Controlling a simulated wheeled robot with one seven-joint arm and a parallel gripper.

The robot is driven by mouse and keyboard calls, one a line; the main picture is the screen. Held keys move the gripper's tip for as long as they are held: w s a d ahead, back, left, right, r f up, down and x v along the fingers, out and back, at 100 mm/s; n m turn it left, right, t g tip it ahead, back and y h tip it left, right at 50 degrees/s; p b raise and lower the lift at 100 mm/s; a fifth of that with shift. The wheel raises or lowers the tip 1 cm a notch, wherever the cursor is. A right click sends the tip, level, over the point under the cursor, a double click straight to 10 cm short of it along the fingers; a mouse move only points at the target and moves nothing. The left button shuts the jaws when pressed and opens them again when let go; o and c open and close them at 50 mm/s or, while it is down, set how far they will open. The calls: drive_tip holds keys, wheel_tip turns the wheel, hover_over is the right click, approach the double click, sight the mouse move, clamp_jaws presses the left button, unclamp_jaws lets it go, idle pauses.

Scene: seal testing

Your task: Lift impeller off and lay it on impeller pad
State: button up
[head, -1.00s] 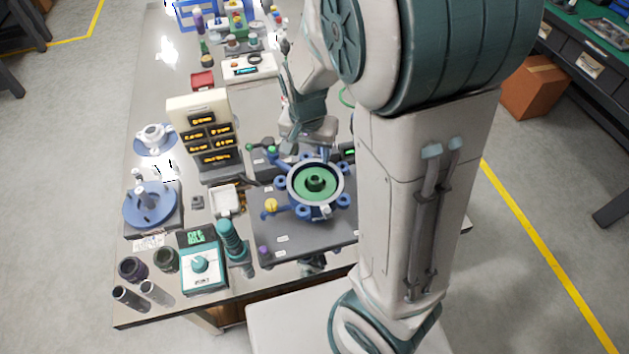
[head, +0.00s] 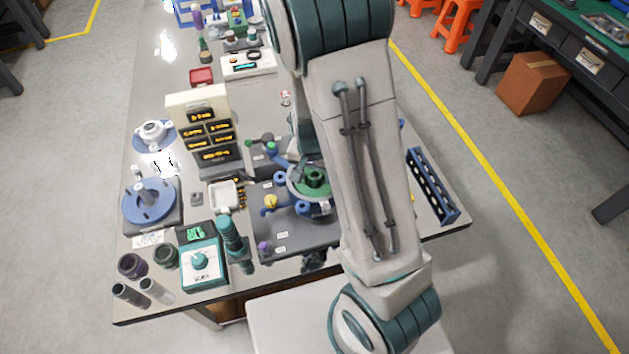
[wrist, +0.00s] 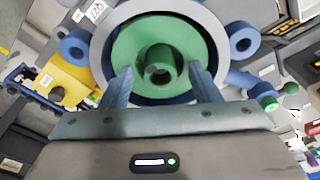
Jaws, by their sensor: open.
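The green impeller (head: 312,188) sits inside the pale ring of the blue pump housing (head: 292,187) on the grey fixture plate. In the wrist view the green impeller (wrist: 128,50) faces me with its raised central hub. My gripper (wrist: 161,82) is open. Its two blue fingers point toward the impeller, one to each side of the hub and just below it in the picture. I see no clear contact. In the head view my arm hides the gripper and the right part of the housing. I cannot tell which surface is the impeller pad.
A blue round plate (head: 146,203) with posts stands at the left. A blue slotted rack (head: 432,187) lies to the right of my arm.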

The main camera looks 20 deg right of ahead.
drive_tip(key=shift+c, duration=0.4)
clamp_jaws()
drive_tip(key=shift+r, duration=0.15)
